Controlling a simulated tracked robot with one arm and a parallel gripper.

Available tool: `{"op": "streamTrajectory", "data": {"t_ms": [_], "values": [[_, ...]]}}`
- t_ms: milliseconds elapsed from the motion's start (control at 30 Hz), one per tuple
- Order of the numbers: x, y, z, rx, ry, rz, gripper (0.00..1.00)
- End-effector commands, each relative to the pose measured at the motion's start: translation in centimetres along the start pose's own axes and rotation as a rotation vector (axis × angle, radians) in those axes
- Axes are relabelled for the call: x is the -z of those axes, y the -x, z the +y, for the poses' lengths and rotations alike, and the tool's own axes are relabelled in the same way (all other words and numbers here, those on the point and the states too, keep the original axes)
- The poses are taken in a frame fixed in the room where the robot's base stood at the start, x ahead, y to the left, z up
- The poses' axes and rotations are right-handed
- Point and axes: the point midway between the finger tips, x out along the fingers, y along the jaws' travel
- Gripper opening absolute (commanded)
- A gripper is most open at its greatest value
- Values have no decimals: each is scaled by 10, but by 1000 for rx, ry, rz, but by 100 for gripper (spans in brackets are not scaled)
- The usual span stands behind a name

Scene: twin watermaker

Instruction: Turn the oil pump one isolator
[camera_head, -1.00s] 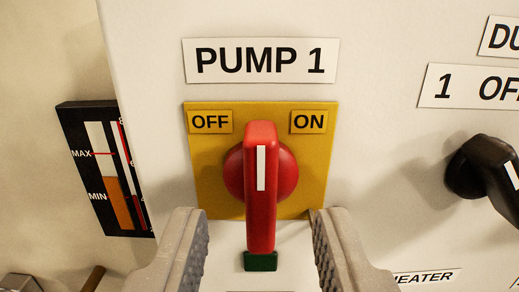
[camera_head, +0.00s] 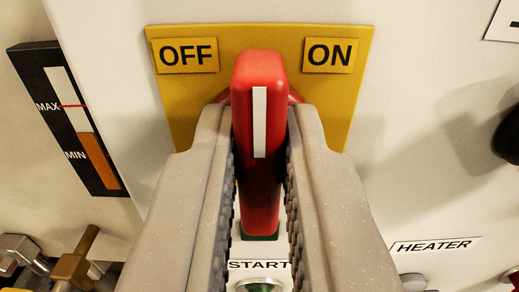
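The pump 1 isolator is a red rotary handle (camera_head: 260,85) with a white stripe, on a yellow plate (camera_head: 345,95) marked OFF at left and ON at right. The handle stands upright in the picture, its stripe vertical between the two labels. My gripper (camera_head: 260,125) has one grey ridged finger on each side of the handle, close against its sides, and looks shut on it. The fingers hide most of the round red base behind the handle.
A black level gauge (camera_head: 65,120) marked MAX and MIN is at left. Pipe fittings (camera_head: 75,262) are at lower left. A green START button (camera_head: 260,287) lies below the handle. A black knob (camera_head: 508,135) is at the right edge, above a HEATER label (camera_head: 432,246).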

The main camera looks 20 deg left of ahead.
Motion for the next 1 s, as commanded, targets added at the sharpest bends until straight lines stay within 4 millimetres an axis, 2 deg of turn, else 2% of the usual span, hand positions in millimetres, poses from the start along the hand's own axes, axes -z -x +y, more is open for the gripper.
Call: {"op": "streamTrajectory", "data": {"t_ms": [267,467,1000], "values": [[-1,0,0,-1,45,-2,0],[-2,0,0,-3,156,-4,0],[-6,0,-4,-1,654,-6,0]]}}
